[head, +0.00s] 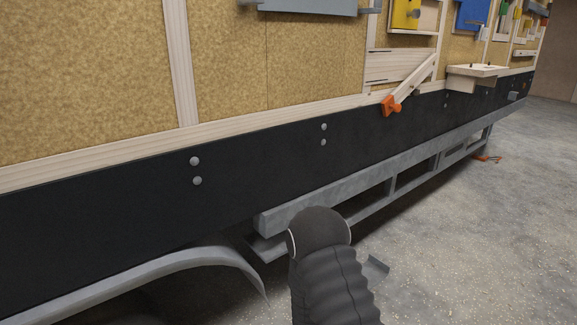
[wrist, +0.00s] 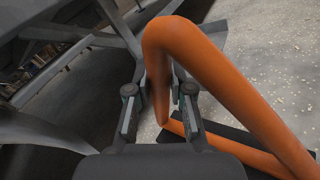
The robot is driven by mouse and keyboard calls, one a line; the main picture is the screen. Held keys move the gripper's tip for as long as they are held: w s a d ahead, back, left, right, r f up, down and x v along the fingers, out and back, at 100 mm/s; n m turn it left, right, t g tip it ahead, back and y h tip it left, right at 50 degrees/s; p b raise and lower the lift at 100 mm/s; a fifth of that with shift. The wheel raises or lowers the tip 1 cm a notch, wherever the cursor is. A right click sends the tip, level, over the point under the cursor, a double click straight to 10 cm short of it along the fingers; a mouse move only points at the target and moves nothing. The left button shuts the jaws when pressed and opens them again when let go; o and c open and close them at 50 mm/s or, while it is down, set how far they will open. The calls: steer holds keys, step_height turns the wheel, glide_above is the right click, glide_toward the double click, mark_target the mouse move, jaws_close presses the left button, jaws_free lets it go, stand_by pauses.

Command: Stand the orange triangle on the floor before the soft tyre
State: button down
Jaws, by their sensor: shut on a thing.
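The orange triangle (wrist: 225,80) fills the right half of the wrist view, with its rounded corner uppermost. My gripper (wrist: 158,103) is shut on one of its tubes, which passes between the two fingers. A dark flat bar (wrist: 230,132) shows behind the triangle's lower tube; I cannot tell whether it belongs to it. The triangle seems to be above the concrete floor, but I cannot tell its height. In the head view my arm hides the gripper and the triangle. I cannot make out the soft tyre clearly; a grey mudguard (head: 175,262) arches at the lower left.
The trailer's black side beam (head: 250,148) and grey steel frame (head: 410,160) run along the left and away. An orange clamp (head: 390,105) sits on the wooden sill. A small orange item (head: 487,158) lies far off on the floor. The concrete floor (head: 470,240) is open at right.

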steer(key=shift+n+t+y, duration=0.3)
steer(key=shift+n+y, duration=0.2)
steer(key=shift+y, duration=0.2)
steer(key=r, duration=0.3)
steer(key=w+r, duration=0.1)
steer(key=r, duration=0.2)
steer(key=shift+w+r, duration=0.15)
steer(key=shift+r, duration=0.15)
step_height(320, 180, up, 6)
steer(key=d, duration=0.2)
steer(key=shift+w, duration=0.25)
steer(key=shift+d, duration=0.15)
steer(key=shift+d, duration=0.1)
